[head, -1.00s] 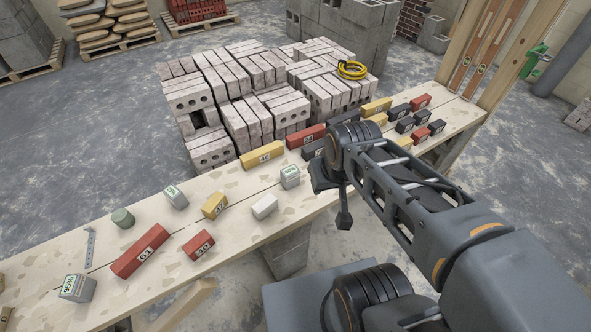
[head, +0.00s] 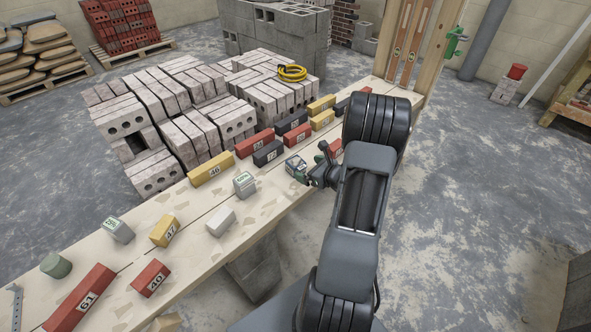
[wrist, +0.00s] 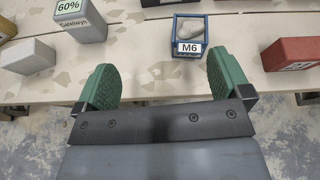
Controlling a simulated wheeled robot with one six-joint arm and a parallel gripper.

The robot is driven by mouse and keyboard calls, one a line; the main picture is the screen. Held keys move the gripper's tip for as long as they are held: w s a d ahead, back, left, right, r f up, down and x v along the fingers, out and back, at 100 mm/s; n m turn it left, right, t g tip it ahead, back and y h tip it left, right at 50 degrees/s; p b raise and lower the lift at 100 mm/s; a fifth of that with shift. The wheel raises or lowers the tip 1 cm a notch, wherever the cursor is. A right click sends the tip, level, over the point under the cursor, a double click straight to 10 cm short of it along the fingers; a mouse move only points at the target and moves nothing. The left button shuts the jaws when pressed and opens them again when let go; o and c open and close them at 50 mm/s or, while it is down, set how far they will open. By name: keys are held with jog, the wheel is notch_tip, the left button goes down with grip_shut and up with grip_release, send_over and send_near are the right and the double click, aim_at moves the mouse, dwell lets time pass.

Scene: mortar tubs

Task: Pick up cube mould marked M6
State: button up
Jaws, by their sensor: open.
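The cube mould marked M6 (wrist: 188,31) is a small open blue-framed box with grey material in it and a white M6 label on its near face. It stands upright on the plank bench, and in the head view (head: 296,165) it sits at the bench's near edge beside my arm. My gripper (wrist: 160,72) is open, with green pads on its two fingers. The mould lies beyond the fingertips, between them and nearer the right finger. Nothing is between the fingers. In the head view my gripper (head: 308,178) is close to the mould and partly hidden by my arm.
A grey-green box marked 60% (wrist: 82,22) and a white block (wrist: 27,57) lie left of the mould. A red block (wrist: 292,53) lies to its right. In the head view, yellow, red and dark numbered blocks line the plank bench (head: 190,262).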

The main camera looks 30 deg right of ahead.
aim_at(298, 162)
jog(key=w+d+f, duration=0.1)
jog(key=w, duration=0.1)
jog(key=w+d+f+m+h, duration=0.1)
jog(key=w+f, duration=0.1)
jog(key=w+d+f+m, duration=0.1)
jog(key=f, duration=0.1)
jog(key=shift+w+f+h, duration=0.2)
jog(key=shift+w+h, duration=0.2)
jog(key=shift+x, duration=3.2)
jog(key=shift+r, duration=0.2)
jog(key=shift+c, duration=0.4)
jog(key=c, duration=1)
jog(key=shift+d, duration=0.1)
jog(key=shift+c, duration=0.8)
jog(key=shift+w+r, duration=0.1)
